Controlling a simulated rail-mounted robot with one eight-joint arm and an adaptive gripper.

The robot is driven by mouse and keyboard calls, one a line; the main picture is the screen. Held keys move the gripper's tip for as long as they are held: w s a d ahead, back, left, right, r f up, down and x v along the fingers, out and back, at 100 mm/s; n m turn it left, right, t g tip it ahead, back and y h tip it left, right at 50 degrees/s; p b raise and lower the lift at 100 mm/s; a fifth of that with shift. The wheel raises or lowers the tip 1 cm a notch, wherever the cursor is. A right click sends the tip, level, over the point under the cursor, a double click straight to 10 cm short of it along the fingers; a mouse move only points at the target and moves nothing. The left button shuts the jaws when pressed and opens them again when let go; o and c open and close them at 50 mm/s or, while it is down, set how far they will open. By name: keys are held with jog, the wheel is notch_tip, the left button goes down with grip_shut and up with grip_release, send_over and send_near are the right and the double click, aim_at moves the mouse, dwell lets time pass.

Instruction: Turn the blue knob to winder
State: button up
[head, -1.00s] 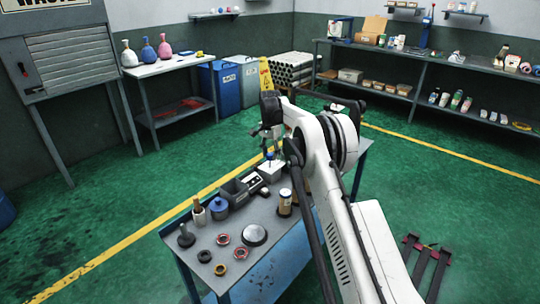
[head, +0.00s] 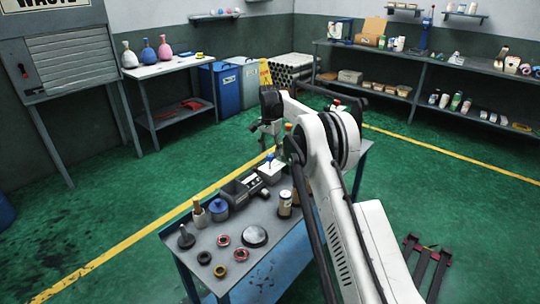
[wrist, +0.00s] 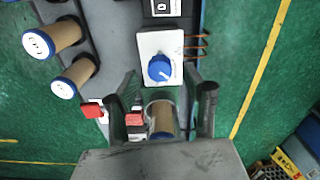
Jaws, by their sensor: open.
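The blue knob (wrist: 160,68) sits on a white box (wrist: 148,47) on the workbench; its white pointer mark faces the lower right in the wrist view. The knob (head: 269,157) and white box (head: 271,170) also show in the head view, near the bench's far end. My gripper (wrist: 168,86) is open and empty, its two fingers spread on either side below the knob in the wrist view, apart from it. In the head view my gripper (head: 276,148) is above and beside the box, partly hidden by my arm.
In the wrist view, a brown-filled clear cylinder (wrist: 162,118) shows between the fingers, with red-topped items (wrist: 93,110) beside it. Jars and rings cover the bench's near end.

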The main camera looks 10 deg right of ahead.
aim_at(270, 155)
notch_tip(270, 155, up, 9)
jog(key=shift+r, duration=0.2)
dwell(0.3)
jog(key=shift+r, duration=0.1)
